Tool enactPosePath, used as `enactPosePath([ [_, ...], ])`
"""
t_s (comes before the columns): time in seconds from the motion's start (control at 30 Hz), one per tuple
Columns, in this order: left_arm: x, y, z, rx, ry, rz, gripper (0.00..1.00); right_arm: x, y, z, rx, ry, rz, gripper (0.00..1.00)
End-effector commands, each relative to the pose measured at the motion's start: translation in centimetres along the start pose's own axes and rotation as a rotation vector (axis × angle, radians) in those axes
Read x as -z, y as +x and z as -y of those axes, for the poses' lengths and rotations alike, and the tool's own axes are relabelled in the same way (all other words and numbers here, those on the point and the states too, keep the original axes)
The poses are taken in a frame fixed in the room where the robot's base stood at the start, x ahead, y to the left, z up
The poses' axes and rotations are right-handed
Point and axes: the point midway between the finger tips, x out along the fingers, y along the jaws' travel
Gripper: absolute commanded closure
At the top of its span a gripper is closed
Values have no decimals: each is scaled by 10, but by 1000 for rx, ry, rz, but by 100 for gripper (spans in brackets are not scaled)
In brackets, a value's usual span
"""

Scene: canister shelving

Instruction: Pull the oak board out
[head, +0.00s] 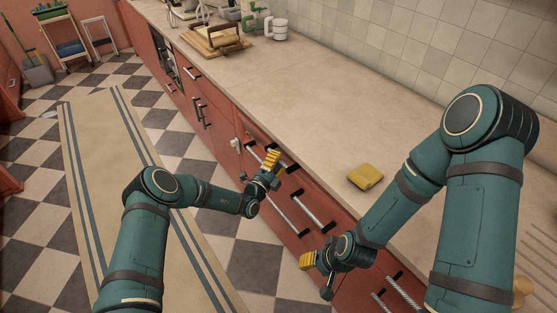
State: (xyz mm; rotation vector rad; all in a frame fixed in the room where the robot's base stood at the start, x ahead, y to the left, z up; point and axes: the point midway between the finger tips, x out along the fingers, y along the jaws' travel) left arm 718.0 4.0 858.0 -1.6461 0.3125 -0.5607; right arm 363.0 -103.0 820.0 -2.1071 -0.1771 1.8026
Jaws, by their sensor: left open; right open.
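A light wooden board (199,46) lies on the far part of the counter, with a dark-framed object standing on it. I cannot tell whether it is the oak board; no other board is clearly visible. My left gripper (272,159), with yellow fingertips, is open in front of the drawer fronts, near the upper bar handles. It appears empty. My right gripper (307,261), also with yellow fingertips, is open and lower, in front of the cabinet. It also appears empty. Both are far from the wooden board.
A yellow sponge-like block (365,177) lies on the beige counter (290,90), whose middle is otherwise clear. Red drawers (290,212) with bar handles line its front. A white mug (280,28) and other items stand at the back. A striped runner (95,150) covers the floor.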

Motion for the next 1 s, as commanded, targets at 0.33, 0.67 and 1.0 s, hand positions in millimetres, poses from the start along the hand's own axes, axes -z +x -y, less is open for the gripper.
enactPosePath([
  [0.33,0,8,0,0,0,0,52,0,0,0,0,0,1,53],
  [0.67,0,8,0,0,0,0,100,0,1,0,0,0,1,53],
  [1.0,-18,-2,3,1,1,5,100,-1,3,-1,0,-1,2,53],
])
